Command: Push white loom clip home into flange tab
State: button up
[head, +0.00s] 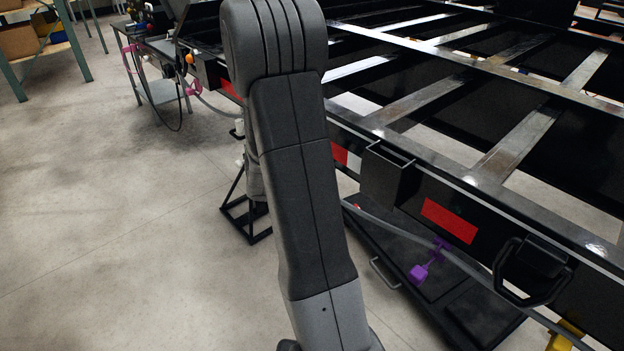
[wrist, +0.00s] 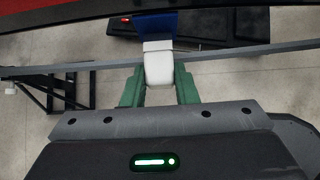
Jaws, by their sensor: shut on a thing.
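In the wrist view my gripper (wrist: 159,82) has its two green fingers shut on the white loom clip (wrist: 158,68). The clip's upper end meets a blue piece (wrist: 155,26), which reaches up to the dark flange edge (wrist: 70,29). I cannot tell whether the blue piece is the flange tab, or how deep the clip sits in it. The grey loom (wrist: 235,52) runs across at the clip, out to both sides. In the head view my own arm hides the gripper and the white clip; the loom (head: 375,222) shows along the trailer's lower side.
The black trailer frame (head: 480,195) fills the right side. A purple clip (head: 420,272) hangs by the loom above a low black platform (head: 400,262). A yellow part (head: 566,337) is at the lower right. A black stand (head: 245,222) is beside my arm. The floor at left is clear.

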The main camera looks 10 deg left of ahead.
jog(key=shift+w+d, duration=0.4)
jog(key=shift+w, duration=0.1)
jog(key=o, duration=1.1)
jog(key=p+v, duration=0.4)
jog(key=v, duration=0.9)
jog(key=shift+s+a+r, duration=0.15)
jog(key=shift+s+r, duration=0.15)
jog(key=b+x, duration=0.4)
jog(key=x, duration=0.9)
jog(key=shift+w+f, duration=0.25)
jog(key=shift+f, duration=0.05)
